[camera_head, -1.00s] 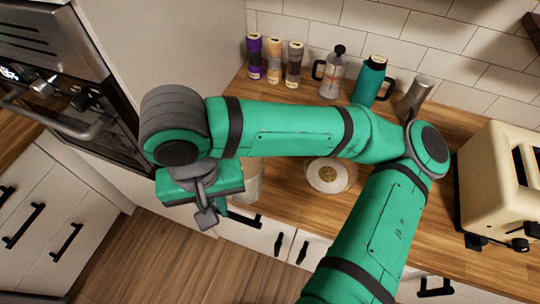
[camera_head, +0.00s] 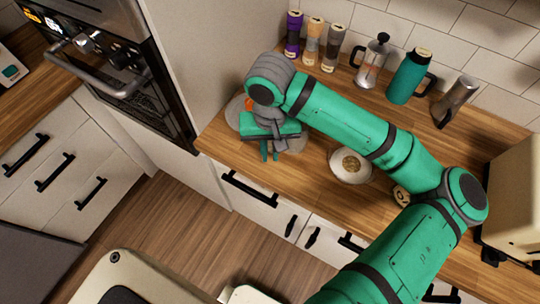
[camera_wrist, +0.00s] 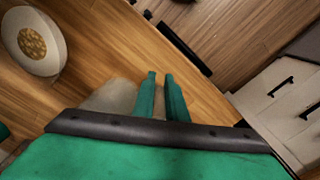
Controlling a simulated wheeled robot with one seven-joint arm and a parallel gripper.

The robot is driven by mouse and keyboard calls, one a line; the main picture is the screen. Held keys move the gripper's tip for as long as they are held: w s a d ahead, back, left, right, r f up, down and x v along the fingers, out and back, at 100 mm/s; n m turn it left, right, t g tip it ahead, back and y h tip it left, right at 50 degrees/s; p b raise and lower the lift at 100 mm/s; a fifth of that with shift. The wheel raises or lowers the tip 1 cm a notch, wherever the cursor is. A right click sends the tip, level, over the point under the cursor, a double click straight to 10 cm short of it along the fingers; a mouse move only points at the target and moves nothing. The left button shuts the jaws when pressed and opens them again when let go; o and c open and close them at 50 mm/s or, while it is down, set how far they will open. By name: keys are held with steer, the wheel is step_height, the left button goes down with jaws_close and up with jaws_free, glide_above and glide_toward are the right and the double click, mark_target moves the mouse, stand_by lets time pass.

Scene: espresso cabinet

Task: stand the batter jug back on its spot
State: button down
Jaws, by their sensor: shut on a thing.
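My gripper (camera_head: 270,153) hangs at the left end of the counter, fingers close together with a narrow gap. In the wrist view my gripper (camera_wrist: 160,78) shows two green fingers over the wooden counter. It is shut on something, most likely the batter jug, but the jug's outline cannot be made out. A pale grey rounded shape (camera_head: 236,108) with a small orange patch lies behind my wrist, mostly hidden; I cannot tell whether it is jug or mat. A pale grey surface (camera_wrist: 108,97) also shows beside the fingers in the wrist view.
A white plate with a golden round (camera_head: 350,166) lies right of my gripper. A cream toaster (camera_head: 515,190) stands right. A tall cabinet side (camera_head: 200,60) borders the left.

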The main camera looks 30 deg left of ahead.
mark_target(270, 164)
steer(key=shift+w+a+f, duration=0.1)
steer(key=shift+w+f, duration=0.05)
steer(key=shift+f, duration=0.8)
steer(key=shift+w+f, duration=0.1)
steer(key=shift+f, duration=0.8)
steer(key=shift+f, duration=0.1)
steer(key=c, duration=1.8)
jaws_free()
steer(key=shift+o, duration=0.2)
step_height(270, 164, up, 12)
steer(key=shift+r, duration=0.15)
